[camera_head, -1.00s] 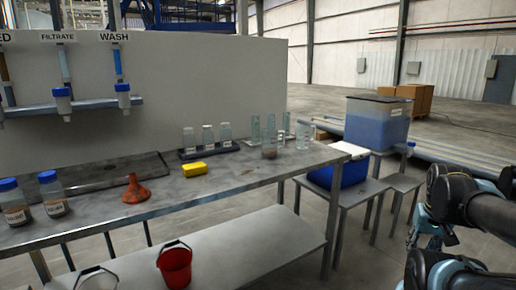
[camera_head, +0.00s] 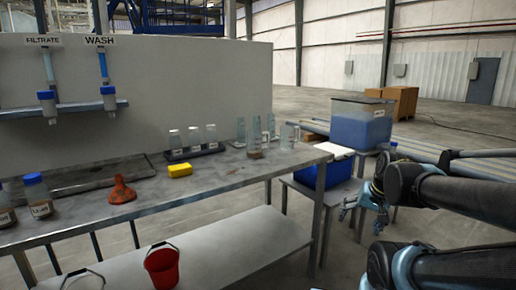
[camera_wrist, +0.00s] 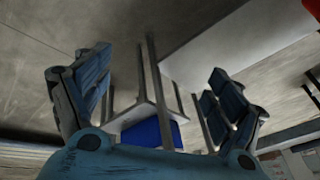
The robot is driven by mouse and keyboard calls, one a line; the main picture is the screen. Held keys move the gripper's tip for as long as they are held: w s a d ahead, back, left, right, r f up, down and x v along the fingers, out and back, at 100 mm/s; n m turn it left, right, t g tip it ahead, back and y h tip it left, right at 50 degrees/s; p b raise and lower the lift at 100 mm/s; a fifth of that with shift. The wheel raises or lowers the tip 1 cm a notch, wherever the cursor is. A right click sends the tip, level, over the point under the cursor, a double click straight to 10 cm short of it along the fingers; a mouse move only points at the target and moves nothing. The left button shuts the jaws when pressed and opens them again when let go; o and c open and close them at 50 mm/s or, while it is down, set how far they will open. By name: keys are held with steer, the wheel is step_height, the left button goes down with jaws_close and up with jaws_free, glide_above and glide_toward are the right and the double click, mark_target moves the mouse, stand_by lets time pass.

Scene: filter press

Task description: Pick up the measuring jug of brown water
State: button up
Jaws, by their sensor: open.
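The jug does not show there.
A blue-filled tank (camera_head: 362,124) and a blue bin (camera_head: 322,178) stand right of the bench. A yellow block (camera_head: 180,170), orange funnel (camera_head: 122,190) and rack of bottles (camera_head: 193,150) are on the bench. A red bucket (camera_head: 162,267) stands on the lower shelf.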

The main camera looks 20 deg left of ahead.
steer(key=w+a+r+m+t+y, duration=0.3)
steer(key=w+a+r+m+y, duration=0.4)
steer(key=a, duration=0.6)
steer(key=w+a+r+m+t+y, duration=0.2)
steer(key=w+a+r+m+t, duration=0.15)
steer(key=w+a+r, duration=0.75)
steer(key=m+t+h, duration=0.1)
steer(key=m+t, duration=0.4)
steer(key=m, duration=1.2)
glide_toward(258, 144)
steer(key=shift+g, duration=0.25)
steer(key=s, duration=0.1)
steer(key=s+d+r, duration=0.1)
steer(key=s+d, duration=0.1)
steer(key=shift+s+r, duration=0.25)
steer(key=shift+r, duration=0.05)
steer(key=shift+w+a+f+m+h, duration=0.15)
steer(key=shift+a+f+m+h, duration=0.05)
steer(key=shift+f+m+h, duration=0.25)
steer(key=shift+w+a, duration=0.2)
steer(key=shift+w, duration=0.1)
steer(key=x, duration=1.1)
steer(key=shift+w, duration=0.1)
steer(key=shift+a+x, duration=0.25)
steer(key=shift+x, duration=2.4)
steer(key=c, duration=1.3)
